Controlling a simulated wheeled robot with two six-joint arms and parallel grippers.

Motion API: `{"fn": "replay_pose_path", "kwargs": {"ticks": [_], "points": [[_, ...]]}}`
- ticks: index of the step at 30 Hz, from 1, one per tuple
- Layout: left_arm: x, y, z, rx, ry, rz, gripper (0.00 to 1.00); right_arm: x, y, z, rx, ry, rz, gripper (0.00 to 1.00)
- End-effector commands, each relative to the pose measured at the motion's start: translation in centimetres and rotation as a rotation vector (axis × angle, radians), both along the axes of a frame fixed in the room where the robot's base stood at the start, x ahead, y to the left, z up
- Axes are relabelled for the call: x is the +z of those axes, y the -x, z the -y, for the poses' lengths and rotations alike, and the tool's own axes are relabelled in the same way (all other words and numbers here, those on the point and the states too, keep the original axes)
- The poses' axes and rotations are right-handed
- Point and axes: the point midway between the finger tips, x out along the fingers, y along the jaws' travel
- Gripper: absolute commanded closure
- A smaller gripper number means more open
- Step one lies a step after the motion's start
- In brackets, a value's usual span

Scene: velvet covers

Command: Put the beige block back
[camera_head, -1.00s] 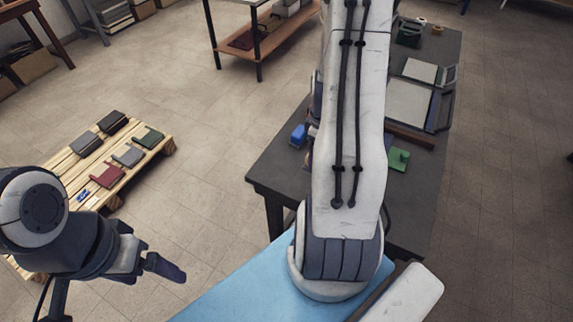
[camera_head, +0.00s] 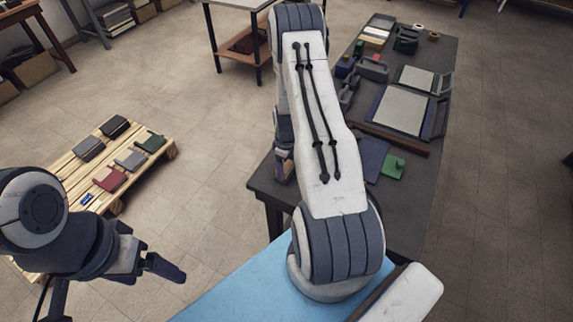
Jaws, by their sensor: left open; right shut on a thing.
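My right gripper (camera_head: 284,166) is low beside the near left edge of the dark table (camera_head: 408,222), partly hidden by my arm. It is shut on a small tan piece, probably the beige block (camera_head: 291,171), of which only a sliver shows. I cannot tell whether the piece touches the table. My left gripper (camera_head: 164,268) is at the lower left, open, over the floor and apart from everything.
A wooden pallet (camera_head: 75,180) at the left holds several folded covers, including maroon (camera_head: 109,179) and green (camera_head: 150,142). The table carries a green piece (camera_head: 393,167), a blue panel (camera_head: 373,158), framed panels (camera_head: 402,109) and blocks at the back. Floor between is clear.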

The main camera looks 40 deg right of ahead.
Motion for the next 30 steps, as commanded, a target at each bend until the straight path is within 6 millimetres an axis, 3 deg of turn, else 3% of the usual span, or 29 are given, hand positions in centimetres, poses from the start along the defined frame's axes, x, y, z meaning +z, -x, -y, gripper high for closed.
{"fn": "replay_pose_path", "kwargs": {"ticks": [11, 12, 23, 30], "points": [[-0.5, 0.0, 0.0, 0.0, 0.0, 0.0, 0.12, -0.5, 0.0, 0.0, 0.0, 0.001, 0.001, 0.74], [-0.3, 0.0, 0.0, 0.0, 0.0, 0.0, 0.12, -0.4, 0.0, 0.0, 0.0, 0.001, 0.0, 0.02], [-0.1, 0.0, 0.0, 0.0, 0.0, 0.0, 0.12, -0.3, 0.0, 0.0, 0.0, 0.0, 0.0, 0.0], [-1.0, 0.0, 0.0, 0.0, 0.0, 0.0, 0.12, 2.2, -0.1, 0.1, 0.0, 0.003, 0.004, 0.0]]}}
